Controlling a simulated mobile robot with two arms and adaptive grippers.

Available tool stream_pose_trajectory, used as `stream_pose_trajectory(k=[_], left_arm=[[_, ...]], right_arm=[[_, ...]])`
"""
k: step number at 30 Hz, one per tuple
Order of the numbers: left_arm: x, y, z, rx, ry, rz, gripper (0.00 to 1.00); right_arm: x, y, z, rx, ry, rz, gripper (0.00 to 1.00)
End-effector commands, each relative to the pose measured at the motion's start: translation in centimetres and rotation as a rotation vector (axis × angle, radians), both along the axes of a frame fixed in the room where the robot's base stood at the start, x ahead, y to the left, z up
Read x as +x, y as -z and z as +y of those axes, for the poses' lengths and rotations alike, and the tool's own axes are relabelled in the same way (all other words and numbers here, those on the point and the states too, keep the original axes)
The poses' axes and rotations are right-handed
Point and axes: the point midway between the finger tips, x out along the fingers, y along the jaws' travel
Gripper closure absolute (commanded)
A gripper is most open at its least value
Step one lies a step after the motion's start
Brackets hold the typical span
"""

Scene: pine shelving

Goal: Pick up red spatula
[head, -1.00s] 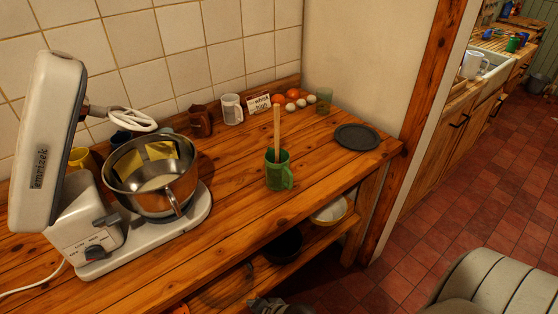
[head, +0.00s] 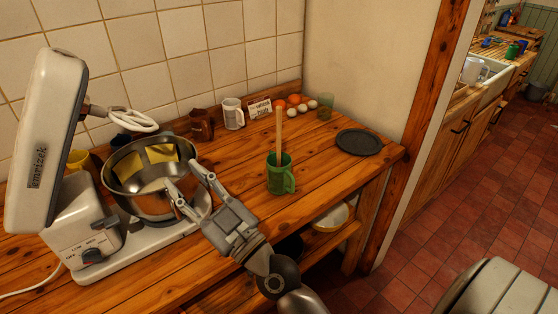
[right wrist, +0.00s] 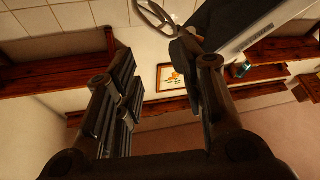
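A light wooden handle (head: 279,130) stands nearly upright in a green mug (head: 281,175) on the wooden counter. Its lower end is hidden inside the mug, and no red part of a spatula shows. My right gripper (head: 188,178) is open and empty, its fingertips in front of the steel mixer bowl in the head view, left of the mug and apart from it. In the right wrist view my right gripper's fingers (right wrist: 160,75) are spread with nothing between them. My left gripper is not in view.
A stand mixer (head: 75,235) with a steel bowl (head: 130,180) stands on the left. A dark plate (head: 358,142) lies right of the mug. A brown jug (head: 201,124), white mug (head: 232,113), sign (head: 259,109) and several eggs (head: 295,102) line the back. The counter's right front is clear.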

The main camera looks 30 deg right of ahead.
Motion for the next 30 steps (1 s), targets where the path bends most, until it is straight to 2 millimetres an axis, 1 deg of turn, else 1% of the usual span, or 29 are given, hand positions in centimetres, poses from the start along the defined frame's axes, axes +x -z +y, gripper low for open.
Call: stream_pose_trajectory(k=[1,3,5,6,8,9,12,16,18,21,24,28,30], left_arm=[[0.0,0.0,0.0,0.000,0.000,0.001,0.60],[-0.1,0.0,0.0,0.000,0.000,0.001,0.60],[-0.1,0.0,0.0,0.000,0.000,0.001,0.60],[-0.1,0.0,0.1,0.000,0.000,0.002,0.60],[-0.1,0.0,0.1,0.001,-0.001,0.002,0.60],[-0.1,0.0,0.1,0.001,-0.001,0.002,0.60],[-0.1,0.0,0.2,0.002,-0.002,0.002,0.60],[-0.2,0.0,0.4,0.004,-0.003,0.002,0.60],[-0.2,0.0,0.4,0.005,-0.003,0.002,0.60],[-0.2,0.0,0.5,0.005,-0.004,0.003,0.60],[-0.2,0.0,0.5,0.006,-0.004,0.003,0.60],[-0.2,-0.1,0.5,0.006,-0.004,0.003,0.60],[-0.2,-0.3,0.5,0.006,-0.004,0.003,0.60]], right_arm=[[0.6,-1.9,-1.3,0.040,0.068,-0.069,0.63],[1.2,-3.8,-3.5,0.094,0.178,-0.143,0.63],[1.6,-5.0,-5.6,0.141,0.281,-0.187,0.63],[1.8,-5.5,-7.0,0.174,0.352,-0.204,0.63],[2.1,-5.9,-9.1,0.220,0.462,-0.213,0.63],[2.3,-5.9,-10.5,0.248,0.535,-0.208,0.63],[2.9,-5.1,-13.7,0.315,0.716,-0.154,0.63],[3.4,-2.6,-16.5,0.372,0.912,-0.014,0.63],[3.7,-1.1,-17.3,0.389,0.988,0.072,0.63],[3.9,0.7,-17.9,0.395,1.063,0.186,0.63],[3.9,2.0,-18.1,0.395,1.105,0.263,0.63],[4.4,2.6,-18.7,0.390,1.126,0.308,0.63],[5.0,2.6,-19.5,0.389,1.130,0.311,0.63]])
